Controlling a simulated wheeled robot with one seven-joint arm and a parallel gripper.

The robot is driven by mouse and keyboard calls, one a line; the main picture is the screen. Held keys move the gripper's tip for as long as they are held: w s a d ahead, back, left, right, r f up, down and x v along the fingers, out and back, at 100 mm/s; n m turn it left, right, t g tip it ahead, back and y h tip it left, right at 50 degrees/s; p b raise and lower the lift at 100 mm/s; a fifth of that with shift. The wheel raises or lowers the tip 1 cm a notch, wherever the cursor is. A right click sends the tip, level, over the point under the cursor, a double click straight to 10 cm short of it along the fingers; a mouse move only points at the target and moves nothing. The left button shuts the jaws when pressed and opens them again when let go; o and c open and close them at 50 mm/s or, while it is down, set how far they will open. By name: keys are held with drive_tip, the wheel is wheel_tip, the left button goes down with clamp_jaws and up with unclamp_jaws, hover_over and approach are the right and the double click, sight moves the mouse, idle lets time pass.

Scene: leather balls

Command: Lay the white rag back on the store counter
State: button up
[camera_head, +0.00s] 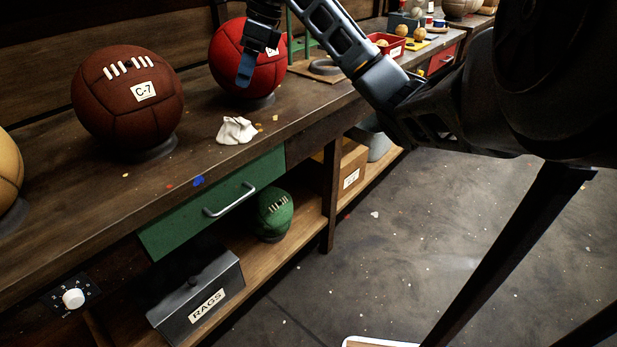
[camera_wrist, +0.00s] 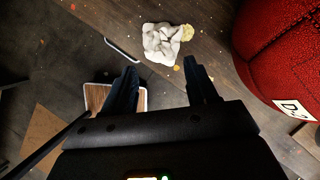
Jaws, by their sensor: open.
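The white rag (camera_head: 237,130) lies crumpled on the wooden store counter (camera_head: 75,215), near its front edge above the green drawer. It also shows in the wrist view (camera_wrist: 160,45), beyond my fingertips, with a small yellowish patch at its right edge. My gripper (camera_head: 245,70) is above the counter in front of the red ball, behind the rag in the head view. In the wrist view its two dark fingers (camera_wrist: 161,78) stand apart with nothing between them. The rag is clear of the fingers.
The red ball (camera_head: 240,75) stands close beside my gripper. A brown ball (camera_head: 128,95) labelled C-7 and a tan ball (camera_head: 5,170) stand further left. Small scraps dot the counter. Below are a green drawer (camera_head: 190,220), a green ball (camera_head: 274,213) and a RAGS box (camera_head: 195,300).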

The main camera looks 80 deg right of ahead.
drive_tip(key=w+a+f+n+t+y, duration=0.15)
drive_tip(key=w+a+y, duration=0.4)
drive_tip(key=a, duration=0.75)
drive_tip(key=w+a+f+n+t+y, duration=0.1)
drive_tip(key=w+a+t+y, duration=0.4)
drive_tip(key=a, duration=0.8)
drive_tip(key=s+a+r+m+t+y, duration=0.2)
drive_tip(key=a+y, duration=0.2)
drive_tip(key=a, duration=0.5)
drive_tip(key=s+a+r+m+t+y, duration=0.1)
drive_tip(key=s+a+r+m+y, duration=0.2)
drive_tip(key=a, duration=0.5)
drive_tip(key=s+f+n+h, duration=0.6)
drive_tip(key=s+n, duration=0.3)
drive_tip(key=n, duration=0.3)
drive_tip(key=s+f+n+h, duration=0.6)
drive_tip(key=s+n, duration=0.4)
drive_tip(key=n, duration=0.2)
drive_tip(key=s+f+n+t+h, duration=0.1)
drive_tip(key=s+f+n+h, duration=0.5)
drive_tip(key=s+n, duration=0.4)
drive_tip(key=shift+a+f+n, duration=0.15)
drive_tip(key=shift+a+n, duration=0.2)
drive_tip(key=shift+n, duration=0.6)
